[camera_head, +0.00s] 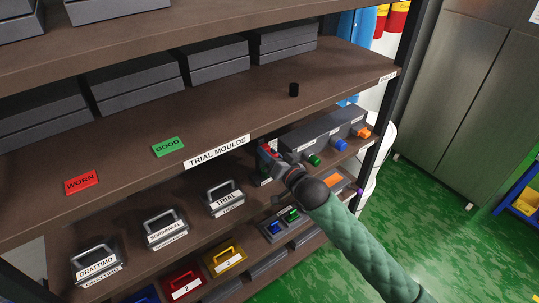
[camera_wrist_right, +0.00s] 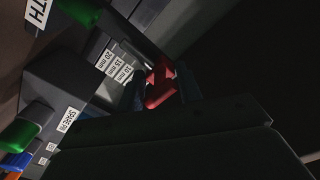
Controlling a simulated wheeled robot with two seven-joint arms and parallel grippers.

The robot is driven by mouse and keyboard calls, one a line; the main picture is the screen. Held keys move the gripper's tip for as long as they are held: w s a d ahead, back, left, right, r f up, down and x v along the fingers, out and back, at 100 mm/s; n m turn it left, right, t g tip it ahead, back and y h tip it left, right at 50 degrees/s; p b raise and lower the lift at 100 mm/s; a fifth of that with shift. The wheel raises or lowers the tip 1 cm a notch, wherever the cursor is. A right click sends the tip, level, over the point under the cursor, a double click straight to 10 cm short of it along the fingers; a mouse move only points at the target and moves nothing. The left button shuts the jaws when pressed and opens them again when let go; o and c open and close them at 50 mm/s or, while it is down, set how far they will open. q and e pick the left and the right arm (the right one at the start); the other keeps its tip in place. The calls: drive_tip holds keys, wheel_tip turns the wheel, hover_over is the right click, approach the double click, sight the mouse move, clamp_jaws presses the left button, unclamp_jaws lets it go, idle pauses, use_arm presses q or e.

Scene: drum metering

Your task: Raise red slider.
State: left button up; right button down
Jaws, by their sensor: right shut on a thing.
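The red slider (camera_wrist_right: 160,84) shows between my fingers in the right wrist view, beside a scale with labels (camera_wrist_right: 114,64) reading 20 mm, 15 mm and 10 mm. My right gripper (camera_wrist_right: 158,92) is shut on the red slider. In the head view my right gripper (camera_head: 268,152) is at the left end of a dark grey unit (camera_head: 310,133) on the shelf below the TRIAL MOULDS label, with a bit of red at its tip. The gripper hides most of the slider there. My left gripper is in neither view.
Green (camera_head: 313,160), blue (camera_head: 341,145) and orange (camera_head: 363,132) knobs stick out of the unit to the right of the gripper. Handled moulds (camera_head: 226,200) stand to the left.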

drive_tip(key=shift+r, duration=0.3)
drive_tip(key=c, duration=1.1)
unclamp_jaws()
drive_tip(key=shift+f, duration=0.1)
drive_tip(key=shift+s+d+f+b, duration=0.15)
drive_tip(key=shift+s+d+b, duration=0.15)
drive_tip(key=shift+b, duration=0.05)
use_arm(q)
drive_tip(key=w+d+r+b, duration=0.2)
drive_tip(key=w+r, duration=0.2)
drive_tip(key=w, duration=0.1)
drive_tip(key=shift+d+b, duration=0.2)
drive_tip(key=shift+b, duration=0.2)
use_arm(e)
drive_tip(key=shift+v, duration=3.45)
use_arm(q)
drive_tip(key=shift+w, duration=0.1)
